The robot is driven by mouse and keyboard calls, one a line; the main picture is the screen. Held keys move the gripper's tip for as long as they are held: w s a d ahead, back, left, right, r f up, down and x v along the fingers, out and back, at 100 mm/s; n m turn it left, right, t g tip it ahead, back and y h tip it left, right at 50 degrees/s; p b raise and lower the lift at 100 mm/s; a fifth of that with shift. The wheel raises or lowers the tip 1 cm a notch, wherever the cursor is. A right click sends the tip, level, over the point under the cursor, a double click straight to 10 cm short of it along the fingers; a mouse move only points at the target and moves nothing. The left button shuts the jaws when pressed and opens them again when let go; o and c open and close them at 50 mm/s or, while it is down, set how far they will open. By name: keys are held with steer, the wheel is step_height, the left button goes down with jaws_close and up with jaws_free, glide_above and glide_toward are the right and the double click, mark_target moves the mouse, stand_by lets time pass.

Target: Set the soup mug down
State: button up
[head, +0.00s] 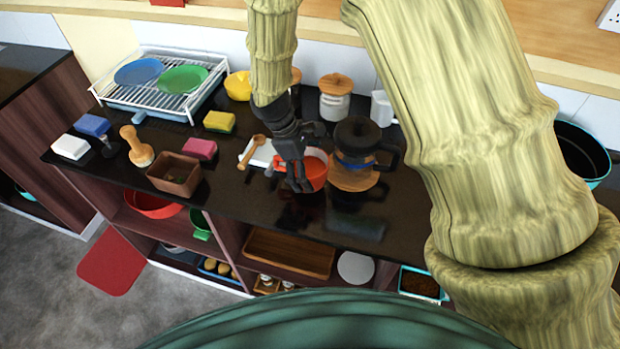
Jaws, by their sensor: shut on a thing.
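The soup mug (315,172) is red-orange with a pale rim or inside. It shows on or just above the black countertop (255,205), near its front edge; I cannot tell if its base touches. My gripper (297,180) comes down from above at the mug's left side and is shut on it. The dark fingers cover the mug's left part and hide the exact grip.
A coffee press (357,140) stands close on the mug's right. A wooden spoon (253,150) lies on a white item at left. A brown box (174,172), sponges and a dish rack (200,92) stand farther left. Dark counter in front of the mug is clear.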

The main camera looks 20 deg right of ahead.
steer(key=shift+f+b, duration=1.05)
steer(key=shift+f, duration=0.4)
steer(key=shift+f, duration=0.1)
steer(key=o, duration=1.7)
